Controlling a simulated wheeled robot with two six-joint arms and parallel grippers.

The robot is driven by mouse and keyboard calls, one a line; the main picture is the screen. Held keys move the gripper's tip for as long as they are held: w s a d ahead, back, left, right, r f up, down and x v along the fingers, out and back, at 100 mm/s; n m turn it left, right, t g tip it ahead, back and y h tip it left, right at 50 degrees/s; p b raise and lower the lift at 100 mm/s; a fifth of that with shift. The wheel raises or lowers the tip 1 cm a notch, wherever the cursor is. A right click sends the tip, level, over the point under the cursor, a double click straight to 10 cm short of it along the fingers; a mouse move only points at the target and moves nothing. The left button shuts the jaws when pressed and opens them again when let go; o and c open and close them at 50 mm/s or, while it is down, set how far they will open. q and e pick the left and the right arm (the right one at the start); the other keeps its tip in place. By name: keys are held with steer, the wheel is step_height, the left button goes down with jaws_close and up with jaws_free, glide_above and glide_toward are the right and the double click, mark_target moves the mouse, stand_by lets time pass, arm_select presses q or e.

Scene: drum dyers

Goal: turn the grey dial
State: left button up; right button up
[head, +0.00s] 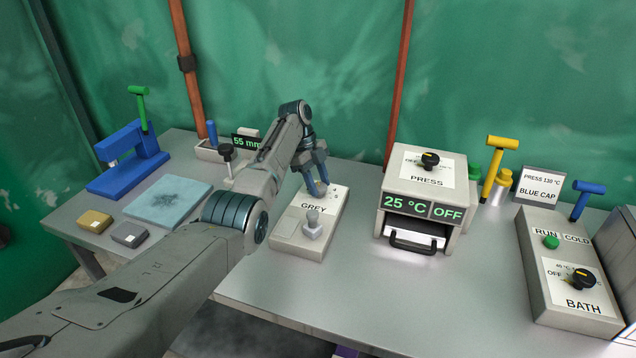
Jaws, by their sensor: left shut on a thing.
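A light box (328,215) marked GREY stands on the table left of the middle. My left arm reaches over it from the left, and my left gripper (320,188) is down at the far part of its top, above the GREY label. The gripper is shut on the grey dial there; its fingers hide the dial almost wholly, with only a few scale marks showing beside them. A grey knob-like piece (312,226) stands on the near part of the box, clear of the fingers. My right gripper is out of view.
Right of the box is a press unit (425,200) reading 25 °C and OFF, then a bath box (570,270) with a black dial. At left are a blue lever stand (128,170), a pale blue pad (168,203) and two small blocks. The front middle table (340,290) is bare.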

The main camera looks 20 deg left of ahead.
arm_select(q)
steer(key=shift+r, duration=0.1)
steer(key=o, duration=0.9)
steer(key=shift+o, duration=0.2)
steer(key=b+v, duration=0.3)
steer(key=v, duration=0.7)
steer(key=shift+r, duration=0.35)
steer(key=shift+a, duration=0.15)
